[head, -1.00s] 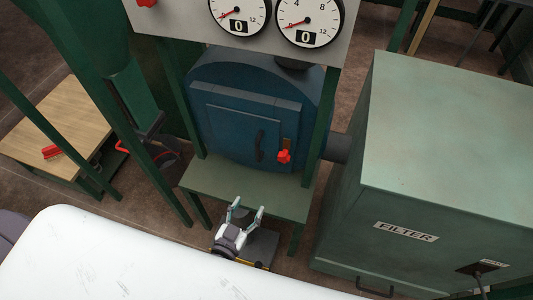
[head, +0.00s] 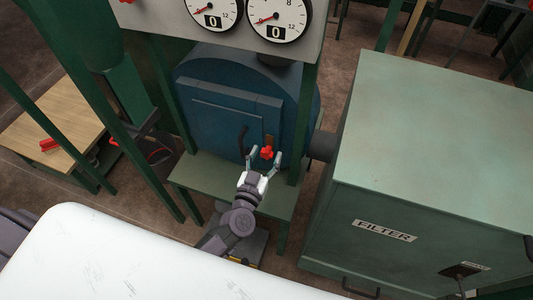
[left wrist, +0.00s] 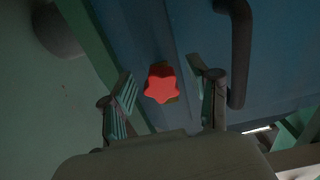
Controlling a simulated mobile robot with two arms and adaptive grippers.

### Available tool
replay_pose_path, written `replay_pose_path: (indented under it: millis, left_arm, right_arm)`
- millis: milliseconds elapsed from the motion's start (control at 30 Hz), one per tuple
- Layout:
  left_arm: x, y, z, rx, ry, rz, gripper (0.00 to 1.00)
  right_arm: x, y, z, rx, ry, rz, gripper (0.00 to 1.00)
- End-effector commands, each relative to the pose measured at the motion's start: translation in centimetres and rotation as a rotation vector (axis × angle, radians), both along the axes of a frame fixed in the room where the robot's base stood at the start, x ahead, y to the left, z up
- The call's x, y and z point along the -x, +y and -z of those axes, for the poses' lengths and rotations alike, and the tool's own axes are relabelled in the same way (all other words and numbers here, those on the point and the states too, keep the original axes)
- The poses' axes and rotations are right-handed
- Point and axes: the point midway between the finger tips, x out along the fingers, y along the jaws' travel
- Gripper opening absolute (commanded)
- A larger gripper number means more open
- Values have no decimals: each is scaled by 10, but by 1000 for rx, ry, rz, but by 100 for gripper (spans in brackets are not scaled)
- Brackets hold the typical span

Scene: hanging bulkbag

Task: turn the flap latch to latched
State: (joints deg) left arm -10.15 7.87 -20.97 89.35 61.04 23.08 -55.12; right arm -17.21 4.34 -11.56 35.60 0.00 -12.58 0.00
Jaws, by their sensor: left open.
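The flap latch is a red star-shaped knob (head: 266,153) on a brass plate at the lower right of the blue flap door. It also shows in the left wrist view (left wrist: 161,84), in the middle between the fingers. My left gripper (head: 263,161) is open, with one finger on each side of the knob; it also shows in the left wrist view (left wrist: 165,97). I cannot tell whether either finger touches the knob. A dark curved handle (head: 243,143) is on the door left of the knob. My right gripper is not in view.
A green filter box (head: 430,150) stands to the right. A green table (head: 200,178) stands below the blue drum, with green posts beside it. A panel with two gauges (head: 277,18) hangs above. A white rounded surface (head: 120,260) fills the lower left.

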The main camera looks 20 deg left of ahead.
Motion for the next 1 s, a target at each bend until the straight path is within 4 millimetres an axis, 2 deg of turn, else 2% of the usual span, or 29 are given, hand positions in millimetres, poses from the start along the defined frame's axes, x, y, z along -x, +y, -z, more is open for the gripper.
replay_pose_path:
  millis: [133, 400, 767, 1000]
  left_arm:
    - [-8, 0, 0, 0, 0, 0, 61]
    - [-8, 0, 0, 0, 0, 0, 59]
    - [-8, 0, 0, 0, 0, 0, 0]
    - [-8, -1, 0, 20, 1, 0, 0]
  right_arm:
    - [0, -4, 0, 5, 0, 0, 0]
    - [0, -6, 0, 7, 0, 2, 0]
    - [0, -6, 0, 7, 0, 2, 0]
    - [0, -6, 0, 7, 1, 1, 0]
